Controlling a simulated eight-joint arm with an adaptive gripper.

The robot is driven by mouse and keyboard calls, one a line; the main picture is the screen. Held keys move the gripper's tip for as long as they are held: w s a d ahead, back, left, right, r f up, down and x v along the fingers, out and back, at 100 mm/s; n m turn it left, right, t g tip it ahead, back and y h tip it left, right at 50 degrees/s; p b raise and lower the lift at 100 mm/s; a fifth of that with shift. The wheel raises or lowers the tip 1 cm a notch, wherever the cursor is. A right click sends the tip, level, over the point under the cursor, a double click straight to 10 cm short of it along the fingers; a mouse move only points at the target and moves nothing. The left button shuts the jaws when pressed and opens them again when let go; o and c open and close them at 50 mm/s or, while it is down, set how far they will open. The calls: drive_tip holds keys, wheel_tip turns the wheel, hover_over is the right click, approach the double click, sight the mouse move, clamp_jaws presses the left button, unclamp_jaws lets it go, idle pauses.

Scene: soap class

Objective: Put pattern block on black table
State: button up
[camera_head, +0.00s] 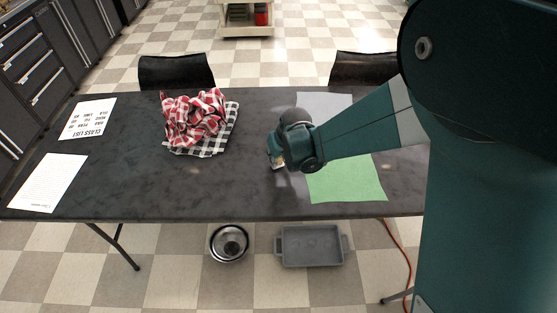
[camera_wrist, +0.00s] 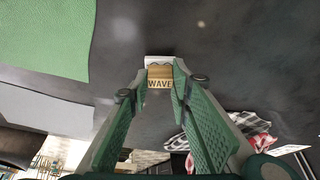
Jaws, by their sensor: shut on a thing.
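The pattern block (camera_wrist: 160,77) is a small wooden block with a pale top edge and the word WAVE on it. In the wrist view it sits between the fingertips of my gripper (camera_wrist: 159,84), which is shut on it. In the head view my gripper (camera_head: 277,160) is over the middle of the black table (camera_head: 130,185), left of the green sheet, and mostly hides the block. I cannot tell whether the block touches the tabletop.
A green sheet (camera_head: 345,182) and a grey sheet (camera_head: 335,102) lie on the right half. A red checked cloth (camera_head: 194,118) is heaped on a black checked cloth (camera_head: 232,125). Two papers lie at left. A grey tray (camera_head: 311,247) and a metal bowl (camera_head: 229,244) are on the floor.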

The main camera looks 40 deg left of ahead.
drive_tip(key=shift+f, duration=0.45)
drive_tip(key=shift+f, duration=0.2)
drive_tip(key=o, duration=0.9)
drive_tip(key=shift+c, duration=0.2)
drive_tip(key=shift+r, duration=0.2)
drive_tip(key=p+v, duration=0.2)
drive_tip(key=v, duration=1)
drive_tip(key=shift+d, duration=0.1)
drive_tip(key=shift+d, duration=0.1)
